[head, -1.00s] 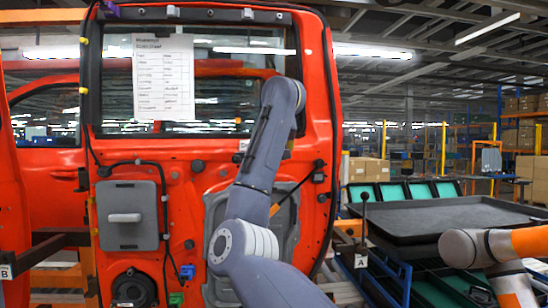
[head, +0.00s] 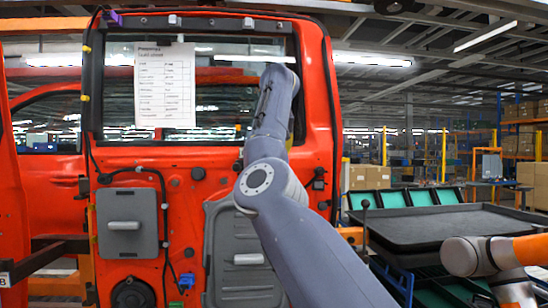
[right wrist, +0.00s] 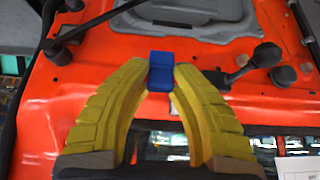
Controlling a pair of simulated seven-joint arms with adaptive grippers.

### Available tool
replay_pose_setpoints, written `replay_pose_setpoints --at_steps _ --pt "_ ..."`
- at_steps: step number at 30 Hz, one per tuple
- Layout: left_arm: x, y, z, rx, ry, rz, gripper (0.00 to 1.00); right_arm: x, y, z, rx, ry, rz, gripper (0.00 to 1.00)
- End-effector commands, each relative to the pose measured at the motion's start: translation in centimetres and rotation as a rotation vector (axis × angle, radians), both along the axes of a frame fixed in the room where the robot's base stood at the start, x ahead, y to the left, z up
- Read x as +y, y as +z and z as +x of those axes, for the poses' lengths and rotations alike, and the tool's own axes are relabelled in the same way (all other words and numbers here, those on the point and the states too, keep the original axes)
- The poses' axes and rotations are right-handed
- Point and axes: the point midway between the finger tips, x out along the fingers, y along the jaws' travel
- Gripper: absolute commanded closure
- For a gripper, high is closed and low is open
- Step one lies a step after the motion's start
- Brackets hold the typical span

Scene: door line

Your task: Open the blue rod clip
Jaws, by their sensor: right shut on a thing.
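The blue rod clip (right wrist: 160,72) shows in the right wrist view against the red door panel. My right gripper (right wrist: 161,80) has its two yellow ribbed fingers shut on the clip, one fingertip at each side. The clip is a small blue block with a lighter upper face; I cannot tell whether its latch is open. In the head view my right arm crosses the door and covers the right gripper and the clip. My left gripper is not in view.
The red door (head: 318,120) carries a paper sheet (head: 165,85), a grey panel (head: 127,210) and dark cables. Black knobs (right wrist: 284,74) and a black lever flank the clip's area. A dark tray (head: 450,225) and an orange-grey robot arm (head: 500,253) stand at right.

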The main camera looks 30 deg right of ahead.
Motion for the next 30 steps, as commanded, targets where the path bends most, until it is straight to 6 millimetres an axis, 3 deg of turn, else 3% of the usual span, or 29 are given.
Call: replay_pose_setpoints --at_steps 19,20,21,26,30 --pt "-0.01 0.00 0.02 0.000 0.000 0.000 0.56 -0.05 0.10 0.15 0.012 -0.001 0.010 1.00" --pt "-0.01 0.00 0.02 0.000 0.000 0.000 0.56 -0.05 0.10 0.15 0.012 -0.001 0.010 0.74" --pt "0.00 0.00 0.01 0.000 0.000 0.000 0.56 -0.05 0.10 0.15 0.012 -0.001 0.010 0.69" --pt "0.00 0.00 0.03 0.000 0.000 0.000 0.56 -0.05 0.07 0.11 0.014 -0.001 0.010 0.51" --pt "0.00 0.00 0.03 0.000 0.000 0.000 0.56 -0.05 0.06 0.09 0.015 -0.001 0.009 0.51"
